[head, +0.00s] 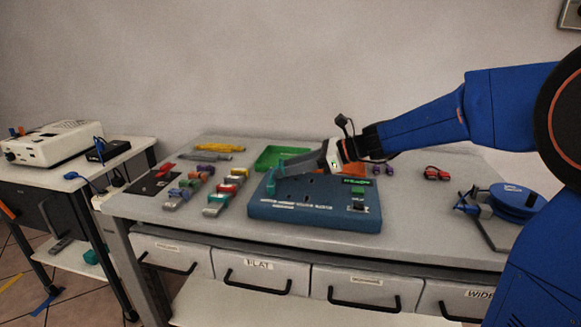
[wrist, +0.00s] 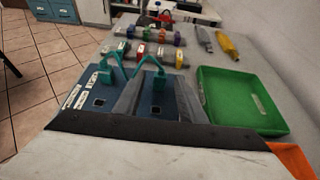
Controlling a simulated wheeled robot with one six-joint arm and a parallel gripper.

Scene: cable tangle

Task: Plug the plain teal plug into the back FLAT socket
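The blue socket board (head: 300,210) lies on the table, with white labels along its front. It also shows in the wrist view (wrist: 80,118), where two dark square openings are visible. One teal plug (wrist: 158,82) stands upright over the board's back side, between my finger lines. A second teal piece (wrist: 106,76) stands nearer the labelled front edge, and teal cable loops between them. Teal also shows at the board's left end in the head view (head: 271,183). My gripper (wrist: 158,95) is low over the board with its fingers apart. Whether either plug is seated I cannot tell.
A green tray (wrist: 240,100) sits just behind the board. Several coloured connectors (head: 215,195) lie to the left. A blue cable reel (head: 515,200) is at the right. A side table with a white device (head: 55,143) stands at far left. Drawers (head: 252,272) are below.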

